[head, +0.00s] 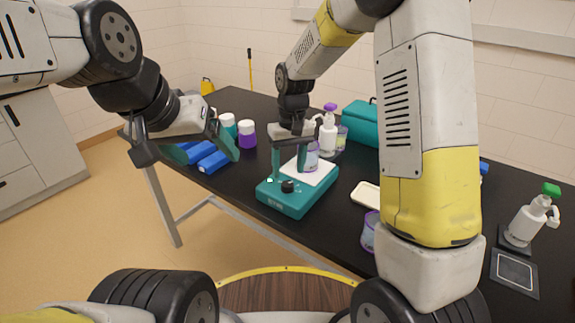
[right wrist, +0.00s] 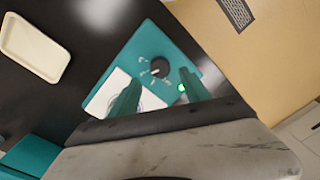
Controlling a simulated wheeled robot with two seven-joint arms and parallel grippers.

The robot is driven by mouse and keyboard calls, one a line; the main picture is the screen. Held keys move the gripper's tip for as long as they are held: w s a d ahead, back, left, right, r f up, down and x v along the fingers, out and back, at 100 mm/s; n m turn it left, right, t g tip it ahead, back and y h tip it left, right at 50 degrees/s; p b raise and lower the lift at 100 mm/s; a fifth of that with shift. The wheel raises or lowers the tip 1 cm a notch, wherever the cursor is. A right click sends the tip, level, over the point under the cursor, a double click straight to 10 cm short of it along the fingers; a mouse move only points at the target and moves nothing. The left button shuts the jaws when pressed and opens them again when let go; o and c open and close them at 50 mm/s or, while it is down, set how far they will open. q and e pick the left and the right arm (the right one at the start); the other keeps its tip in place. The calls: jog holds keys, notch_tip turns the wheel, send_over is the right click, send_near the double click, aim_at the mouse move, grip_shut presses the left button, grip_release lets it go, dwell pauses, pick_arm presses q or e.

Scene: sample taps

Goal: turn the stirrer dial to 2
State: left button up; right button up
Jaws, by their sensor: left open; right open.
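The stirrer (head: 285,206) is a teal box with a white top plate (head: 318,171), standing on the black table. Its black dial (head: 288,186) is on the front part, and it also shows in the right wrist view (right wrist: 160,67) with small white marks around it. The marks are too small to read. My right gripper (head: 289,176) is open above the stirrer, its teal fingers apart. In the right wrist view the fingertips (right wrist: 160,78) point toward the dial; I cannot tell whether they touch it. My left gripper (head: 190,155) is open at the table's left end, away from the stirrer.
Blue blocks (head: 213,162) and purple and teal-banded jars (head: 247,134) stand at the left. A pump bottle (head: 328,131) and a teal case (head: 361,122) are behind the stirrer. A cream tray (head: 367,195) lies right of it.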

aim_at(290, 183)
jog(key=shift+d+r, duration=0.1)
jog(key=shift+r, duration=1.5)
jog(key=shift+d+r, duration=0.15)
jog(key=shift+r, duration=0.1)
jog(key=s+d+r+m+t, duration=0.1)
jog(key=s+d+r+t, duration=0.1)
jog(key=s+d+r, duration=0.2)
jog(key=s+d+r+m+t+y, duration=0.1)
jog(key=s+d+r, duration=0.3)
jog(key=s, duration=0.6)
jog(key=s+d+r+m+t, duration=0.1)
jog(key=s+d+r+t, duration=0.2)
jog(key=s+d+r, duration=0.2)
jog(key=shift+s+r+y, duration=0.3)
jog(key=shift+s+r, duration=0.35)
jog(key=shift+s, duration=0.25)
